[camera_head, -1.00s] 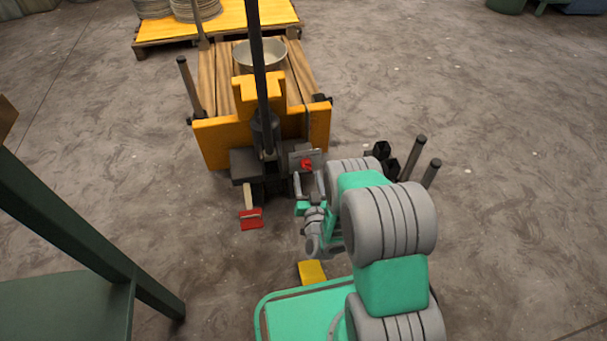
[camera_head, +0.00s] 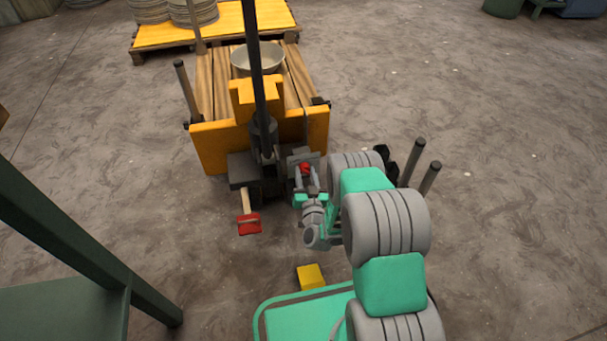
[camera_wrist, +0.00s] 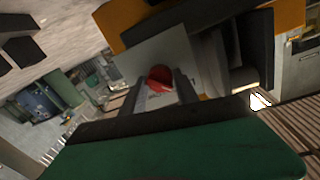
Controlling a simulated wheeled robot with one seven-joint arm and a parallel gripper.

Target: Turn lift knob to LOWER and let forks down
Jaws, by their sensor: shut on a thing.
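The red lift knob (camera_head: 305,168) sits on a grey plate (camera_head: 296,158) at the front right of the orange pallet truck (camera_head: 213,145). In the wrist view the red knob (camera_wrist: 159,77) lies between my two fingertips, in front of the grey plate (camera_wrist: 150,55). My gripper (camera_head: 306,182) is shut on the knob; it also shows in the wrist view (camera_wrist: 160,88). The knob's exact setting and the plate's lettering are too small to read. The forks are hidden under a wooden pallet (camera_head: 220,85) that bears a grey bowl (camera_head: 257,58).
A red pedal (camera_head: 249,223) sticks out low at the truck's front. The truck's dark handle (camera_head: 259,70) stands upright. A dark green table (camera_head: 60,300) is at the left. A yellow pallet (camera_head: 240,20) with stacked discs stands behind.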

